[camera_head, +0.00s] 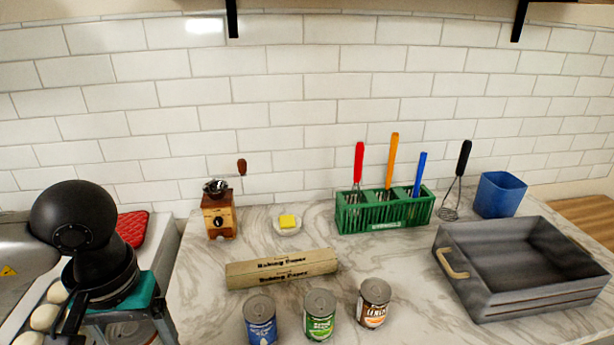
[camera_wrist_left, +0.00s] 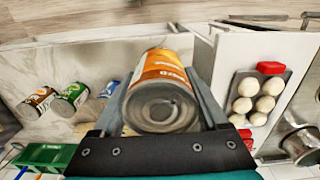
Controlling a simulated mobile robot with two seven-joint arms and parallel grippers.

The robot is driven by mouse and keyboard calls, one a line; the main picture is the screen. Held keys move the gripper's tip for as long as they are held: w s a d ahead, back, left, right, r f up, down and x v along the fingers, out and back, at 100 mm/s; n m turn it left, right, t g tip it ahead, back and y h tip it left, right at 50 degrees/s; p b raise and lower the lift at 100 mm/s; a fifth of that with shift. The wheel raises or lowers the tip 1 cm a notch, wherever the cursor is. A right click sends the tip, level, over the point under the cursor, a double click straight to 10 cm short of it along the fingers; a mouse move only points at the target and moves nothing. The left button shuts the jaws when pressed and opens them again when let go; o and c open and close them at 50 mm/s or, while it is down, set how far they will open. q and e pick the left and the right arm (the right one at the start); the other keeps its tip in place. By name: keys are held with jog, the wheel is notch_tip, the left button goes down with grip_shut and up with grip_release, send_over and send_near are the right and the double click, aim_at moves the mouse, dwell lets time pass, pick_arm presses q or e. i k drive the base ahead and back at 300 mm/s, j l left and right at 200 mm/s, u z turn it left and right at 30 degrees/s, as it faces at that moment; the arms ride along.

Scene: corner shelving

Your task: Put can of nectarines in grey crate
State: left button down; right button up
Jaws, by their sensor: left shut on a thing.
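My left gripper (camera_head: 128,322) is at the lower left of the head view, beside the counter's left edge. In the left wrist view the gripper (camera_wrist_left: 160,82) is shut on an orange-labelled can (camera_wrist_left: 162,82), whose grey end faces the camera. The label's words are not readable. In the head view the arm and the bottom edge largely hide this can. The grey crate (camera_head: 540,297) stands on the counter at the far right, empty as far as I see, with a light rope handle on its left side. My right gripper is not in view.
A blue can (camera_head: 260,325), a green can (camera_head: 320,318) and a brown-orange can (camera_head: 373,307) stand at the counter's front. Behind them are a baking paper box (camera_head: 282,268), grinder (camera_head: 219,215), butter dish (camera_head: 287,223), green utensil rack (camera_head: 385,213), whisk (camera_head: 452,195) and blue cup (camera_head: 500,195).

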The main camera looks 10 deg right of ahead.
aim_at(476, 263)
jog(key=k+l, duration=0.1)
jog(key=l, duration=0.3)
jog(key=k+l, duration=0.1)
jog(key=l, duration=0.3)
jog(key=k+l, duration=0.1)
jog(key=l, duration=0.3)
jog(key=k+l, duration=0.15)
jog(key=l, duration=1.05)
jog(key=l+z, duration=0.1)
jog(key=l, duration=0.8)
jog(key=i+l, duration=0.15)
jog(key=i, duration=0.65)
jog(key=l+z, duration=0.05)
